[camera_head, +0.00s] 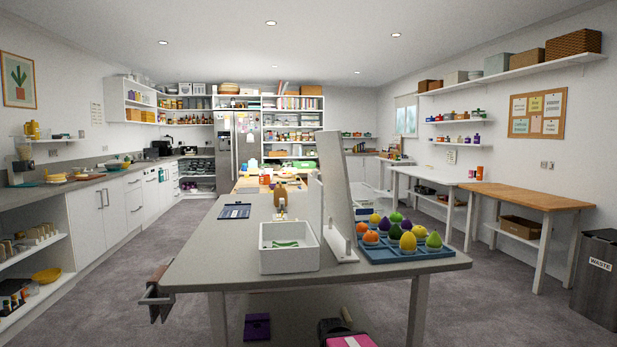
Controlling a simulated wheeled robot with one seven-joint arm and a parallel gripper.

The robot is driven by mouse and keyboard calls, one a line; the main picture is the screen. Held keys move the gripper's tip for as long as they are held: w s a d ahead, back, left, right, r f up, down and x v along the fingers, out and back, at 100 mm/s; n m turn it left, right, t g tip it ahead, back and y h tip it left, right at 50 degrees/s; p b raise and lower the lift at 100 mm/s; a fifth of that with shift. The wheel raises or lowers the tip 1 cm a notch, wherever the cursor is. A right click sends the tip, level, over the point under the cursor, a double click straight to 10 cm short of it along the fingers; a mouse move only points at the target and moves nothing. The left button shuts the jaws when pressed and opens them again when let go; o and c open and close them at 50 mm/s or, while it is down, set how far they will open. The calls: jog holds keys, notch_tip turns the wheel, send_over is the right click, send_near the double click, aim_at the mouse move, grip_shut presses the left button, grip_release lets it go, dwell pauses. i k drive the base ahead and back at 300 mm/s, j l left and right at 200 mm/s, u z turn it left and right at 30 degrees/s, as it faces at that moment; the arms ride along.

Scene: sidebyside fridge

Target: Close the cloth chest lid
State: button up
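My gripper is not in view. No chest can be made out with certainty.
The grey table (205,268) fills the near middle. It carries a white bin (289,261) with green items and a blue tray (405,250) of colourful pieces. A rail with brown cloth (157,290) juts from its left end. Open floor lies on both sides.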

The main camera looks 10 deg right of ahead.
aim_at(315, 189)
jog(key=k, duration=1)
